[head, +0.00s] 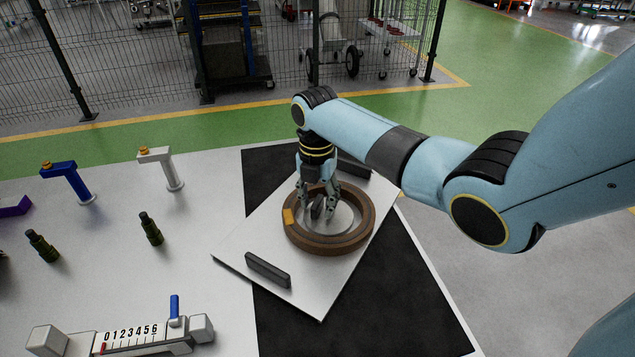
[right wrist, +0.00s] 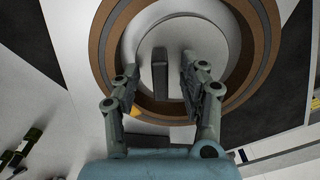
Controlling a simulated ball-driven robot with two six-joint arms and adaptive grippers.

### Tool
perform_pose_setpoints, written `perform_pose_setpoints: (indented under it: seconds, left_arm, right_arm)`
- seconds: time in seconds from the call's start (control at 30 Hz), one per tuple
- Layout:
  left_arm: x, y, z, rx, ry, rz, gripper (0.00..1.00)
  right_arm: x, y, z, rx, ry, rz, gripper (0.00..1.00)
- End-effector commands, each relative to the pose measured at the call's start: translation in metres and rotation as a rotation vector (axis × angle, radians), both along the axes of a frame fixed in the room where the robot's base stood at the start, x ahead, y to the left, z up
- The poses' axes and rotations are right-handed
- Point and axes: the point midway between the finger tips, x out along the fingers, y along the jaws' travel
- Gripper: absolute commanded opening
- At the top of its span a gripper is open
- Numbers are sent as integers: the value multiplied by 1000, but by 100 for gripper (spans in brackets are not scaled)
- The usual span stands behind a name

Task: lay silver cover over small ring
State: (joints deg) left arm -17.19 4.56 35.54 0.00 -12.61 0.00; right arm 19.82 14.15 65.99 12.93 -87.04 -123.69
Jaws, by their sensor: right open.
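A brown ring (head: 345,242) lies on a tilted-looking light square plate (head: 316,296); it also shows in the right wrist view (right wrist: 263,55). A round silver cover (head: 346,218) with a dark upright handle sits within the ring's outline; it also shows in the right wrist view (right wrist: 205,40). Whether it rests on the ring's inner step or lower, I cannot tell. My right gripper (head: 318,208) points down over the cover. Its fingers are open on either side of the handle (right wrist: 160,72), with gaps visible. My left gripper is not in view.
To the left are a blue post (head: 72,183), a white post (head: 163,168), green-black tools (head: 150,229) and a numbered gauge (head: 130,338). A wire fence stands behind the table.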

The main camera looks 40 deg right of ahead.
Motion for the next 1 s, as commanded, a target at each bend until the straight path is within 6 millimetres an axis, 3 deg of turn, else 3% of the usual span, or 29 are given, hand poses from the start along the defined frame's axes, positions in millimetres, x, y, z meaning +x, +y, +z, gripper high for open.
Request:
perform_pose_setpoints:
  seconds: [0.17,0.27,0.7,1.0]
  left_arm:
    - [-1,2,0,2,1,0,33]
    - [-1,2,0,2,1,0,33]
    - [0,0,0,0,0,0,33]
    - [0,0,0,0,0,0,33]
  right_arm:
    - [0,0,3,0,0,0,43]
    - [1,0,16,0,-2,1,43]
    - [2,0,105,-1,-3,0,43]
    - [1,1,120,0,0,0,43]
